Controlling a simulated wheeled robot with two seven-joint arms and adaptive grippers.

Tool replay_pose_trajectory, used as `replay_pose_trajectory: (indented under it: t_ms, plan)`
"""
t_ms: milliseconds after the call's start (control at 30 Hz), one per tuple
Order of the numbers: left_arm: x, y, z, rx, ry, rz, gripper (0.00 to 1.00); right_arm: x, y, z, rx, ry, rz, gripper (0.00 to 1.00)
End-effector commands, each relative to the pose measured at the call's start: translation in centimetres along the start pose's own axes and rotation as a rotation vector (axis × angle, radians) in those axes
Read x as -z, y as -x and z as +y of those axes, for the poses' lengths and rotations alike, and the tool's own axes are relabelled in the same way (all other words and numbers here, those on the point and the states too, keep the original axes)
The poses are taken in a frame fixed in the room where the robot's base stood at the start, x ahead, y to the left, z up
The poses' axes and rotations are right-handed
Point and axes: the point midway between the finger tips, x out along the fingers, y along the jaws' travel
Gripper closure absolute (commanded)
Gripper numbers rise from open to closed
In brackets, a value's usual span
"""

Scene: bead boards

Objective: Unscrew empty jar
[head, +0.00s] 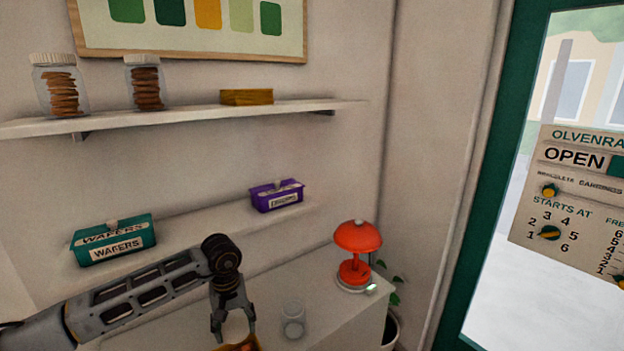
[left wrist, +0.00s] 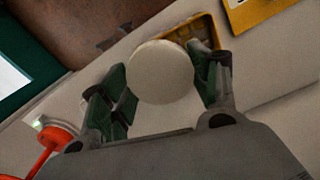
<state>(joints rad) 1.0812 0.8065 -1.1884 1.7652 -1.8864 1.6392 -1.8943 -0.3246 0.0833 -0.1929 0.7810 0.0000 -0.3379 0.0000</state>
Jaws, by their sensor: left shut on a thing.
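My left gripper (head: 233,330) is over the counter at the bottom of the head view, fingers pointing down. It is shut on a white round lid (left wrist: 160,72), which sits between the green-padded fingers in the left wrist view. Whether anything is under the lid is hidden. A clear, empty-looking glass jar (head: 292,320) stands on the counter just right of the gripper, apart from it. My right gripper is not in view.
A yellow-orange tray (left wrist: 206,27) lies close to the held lid. A red lamp-like object (head: 357,262) stands at the counter's right end. A teal wafers tin (head: 114,240) and a purple tin (head: 277,195) sit on the lower shelf. Two cookie jars stand on the upper shelf.

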Motion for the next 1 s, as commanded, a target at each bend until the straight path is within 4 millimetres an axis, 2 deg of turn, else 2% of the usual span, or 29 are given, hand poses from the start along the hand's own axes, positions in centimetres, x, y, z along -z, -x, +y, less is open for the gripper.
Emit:
replay_pose_trajectory:
  t_ms: [300, 500, 1000]
  plan:
    - [0.0, 0.2, -1.4, 0.005, -0.237, 0.001, 0.68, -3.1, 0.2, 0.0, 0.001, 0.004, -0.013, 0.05]
    - [0.1, 0.2, -1.9, 0.008, -0.335, 0.002, 0.68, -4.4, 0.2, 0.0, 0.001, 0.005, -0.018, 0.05]
    - [0.1, 0.1, -2.1, 0.008, -0.366, 0.002, 0.68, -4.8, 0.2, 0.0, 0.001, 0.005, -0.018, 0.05]
